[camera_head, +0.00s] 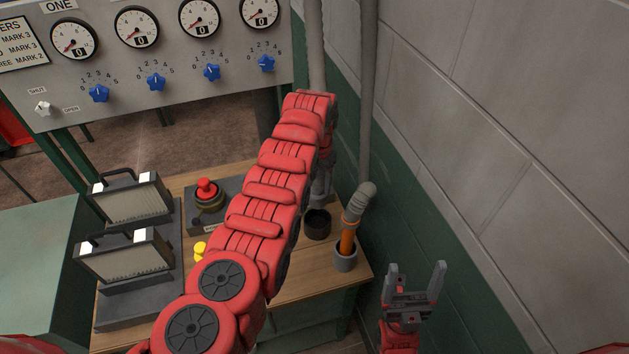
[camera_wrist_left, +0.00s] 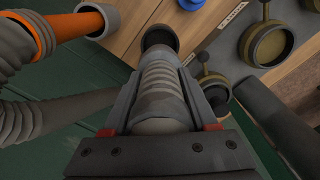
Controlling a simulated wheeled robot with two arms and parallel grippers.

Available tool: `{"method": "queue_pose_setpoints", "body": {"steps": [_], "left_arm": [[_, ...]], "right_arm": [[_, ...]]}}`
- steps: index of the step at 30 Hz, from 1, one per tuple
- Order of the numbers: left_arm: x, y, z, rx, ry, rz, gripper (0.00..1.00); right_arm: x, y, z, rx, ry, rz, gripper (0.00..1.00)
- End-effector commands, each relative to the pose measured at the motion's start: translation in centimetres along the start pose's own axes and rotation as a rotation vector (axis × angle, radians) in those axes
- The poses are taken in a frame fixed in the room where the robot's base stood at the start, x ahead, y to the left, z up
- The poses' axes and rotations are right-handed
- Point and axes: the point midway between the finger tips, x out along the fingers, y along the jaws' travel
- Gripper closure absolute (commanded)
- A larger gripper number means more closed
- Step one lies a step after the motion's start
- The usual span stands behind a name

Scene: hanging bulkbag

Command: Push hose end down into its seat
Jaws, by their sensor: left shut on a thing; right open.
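My left gripper (camera_head: 322,188) is shut on a grey ribbed hose end (camera_wrist_left: 162,88), one finger on each side of it in the left wrist view. The hose end points down toward a dark round seat (camera_head: 317,224) on the wooden table; this seat also shows in the left wrist view (camera_wrist_left: 160,37). The hose's tip is at or just above the seat's mouth; I cannot tell whether it has entered. My red left arm hides part of the table. My right gripper (camera_head: 412,282) is open and empty, low at the right, fingers up.
A second hose with an orange end (camera_head: 348,238) stands in a grey cup (camera_head: 345,260) to the right. A red button box (camera_head: 207,195) and two lamp-like units (camera_head: 125,253) are at the left. The gauge panel (camera_head: 160,60) hangs behind; a block wall (camera_head: 500,130) bounds the right.

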Motion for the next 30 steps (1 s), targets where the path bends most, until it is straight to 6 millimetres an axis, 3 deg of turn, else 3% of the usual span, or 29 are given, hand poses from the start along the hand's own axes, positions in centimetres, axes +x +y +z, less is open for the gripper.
{"method": "queue_pose_setpoints", "body": {"steps": [21,30], "left_arm": [[7.4,-0.1,0.1,0.000,-0.001,-0.001,1.00],[7.9,0.0,0.0,0.000,0.000,0.000,1.00]], "right_arm": [[-5.7,-0.3,1.0,0.000,0.000,0.000,0.20],[-6.0,-0.3,1.0,0.000,0.000,0.000,0.20]]}}
